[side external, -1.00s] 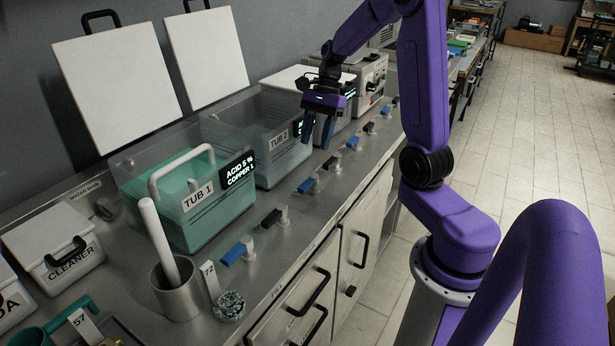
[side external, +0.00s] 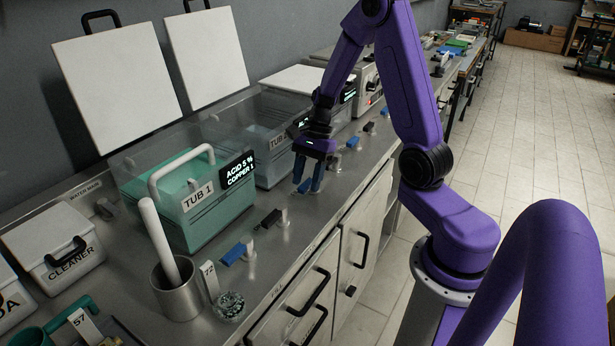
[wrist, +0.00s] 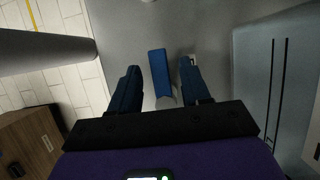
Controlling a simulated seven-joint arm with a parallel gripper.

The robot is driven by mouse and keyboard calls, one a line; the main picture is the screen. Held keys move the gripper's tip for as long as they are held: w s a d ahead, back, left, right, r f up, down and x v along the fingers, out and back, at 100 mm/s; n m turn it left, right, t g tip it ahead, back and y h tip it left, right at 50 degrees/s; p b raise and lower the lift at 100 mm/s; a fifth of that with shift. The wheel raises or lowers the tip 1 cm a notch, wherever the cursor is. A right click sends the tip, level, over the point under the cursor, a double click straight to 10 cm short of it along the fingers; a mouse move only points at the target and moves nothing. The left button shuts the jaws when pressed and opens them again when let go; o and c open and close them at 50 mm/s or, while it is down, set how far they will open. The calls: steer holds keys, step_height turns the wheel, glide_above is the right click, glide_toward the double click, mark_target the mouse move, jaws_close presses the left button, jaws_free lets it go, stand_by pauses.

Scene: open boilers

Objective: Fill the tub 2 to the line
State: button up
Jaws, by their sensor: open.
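Tub 2 (side external: 272,168) is a clear box behind my gripper in the side view, partly hidden by it. Its wall with dark lines also shows at the right of the wrist view (wrist: 262,85). My gripper (side external: 308,186) is open and points down at the counter in front of tub 2. In the wrist view a blue valve handle (wrist: 159,72) on a pale stem lies between the two dark fingers of my gripper (wrist: 158,85). Whether the fingers touch the handle cannot be told. In the side view the fingers mostly hide this valve.
Tub 1 (side external: 188,222), holding green liquid and a white handle, stands left of tub 2. More valves line the counter, including a blue one (side external: 236,254) and a black one (side external: 270,218). A metal cup (side external: 178,297) with a white rod stands in front.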

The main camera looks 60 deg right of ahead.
jaws_close()
steer(key=n, duration=0.1)
steer(key=s+n+g, duration=0.1)
steer(key=n, duration=0.1)
steer(key=n+g, duration=0.1)
steer(key=n, duration=0.1)
steer(key=shift+s+d, duration=0.2)
steer(key=shift+s, duration=0.05)
jaws_free()
steer(key=v, duration=1.7)
steer(key=shift+a+r, duration=0.15)
steer(key=shift+r, duration=0.2)
